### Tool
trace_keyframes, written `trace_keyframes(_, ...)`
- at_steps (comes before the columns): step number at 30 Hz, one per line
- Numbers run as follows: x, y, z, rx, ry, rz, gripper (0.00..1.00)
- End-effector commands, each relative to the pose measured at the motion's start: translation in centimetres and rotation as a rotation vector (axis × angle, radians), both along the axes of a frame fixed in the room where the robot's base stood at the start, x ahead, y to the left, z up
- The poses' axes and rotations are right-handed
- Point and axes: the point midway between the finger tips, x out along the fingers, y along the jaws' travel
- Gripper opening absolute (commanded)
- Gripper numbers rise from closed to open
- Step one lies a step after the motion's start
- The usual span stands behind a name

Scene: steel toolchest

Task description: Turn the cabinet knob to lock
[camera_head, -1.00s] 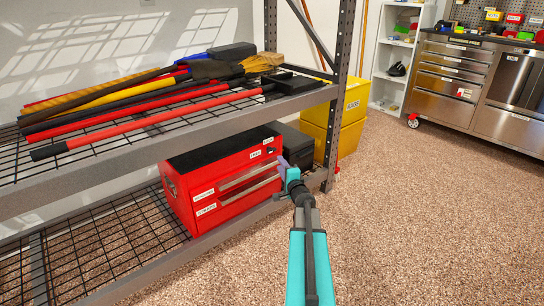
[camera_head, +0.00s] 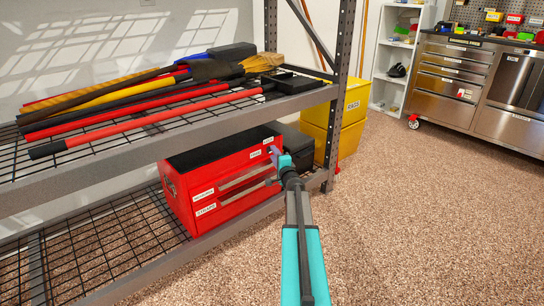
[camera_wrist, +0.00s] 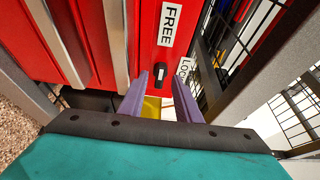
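The red tool chest (camera_head: 230,175) sits on the lower shelf. Its knob (camera_wrist: 160,75), dark with a white mark, is on the red front in the wrist view. The FREE label (camera_wrist: 170,24) is above the knob and the LOCK label (camera_wrist: 184,72) is to its right in that view. My gripper (camera_wrist: 161,76) is open, with its two purple fingers apart and the knob showing between their tips. I cannot tell if the fingers touch it. In the head view my gripper (camera_head: 275,155) is at the chest's right front and the knob cannot be made out.
The upper shelf (camera_head: 150,140) holds long-handled tools above the chest. A grey shelf post (camera_head: 338,90) stands close to the right of my gripper. Yellow bins (camera_head: 325,140) are behind the post. The speckled floor (camera_head: 430,220) on the right is clear.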

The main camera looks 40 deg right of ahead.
Motion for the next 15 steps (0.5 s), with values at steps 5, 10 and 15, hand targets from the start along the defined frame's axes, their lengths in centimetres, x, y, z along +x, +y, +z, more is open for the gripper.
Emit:
trace_keyframes(5,0.92,-0.52,-0.01,0.0,0.0,-0.001,0.3)
trace_keyframes(10,1.14,-0.62,0.02,0.001,0.0,-0.001,0.3)
trace_keyframes(15,1.13,-0.59,0.02,0.001,0.0,-0.001,0.3)
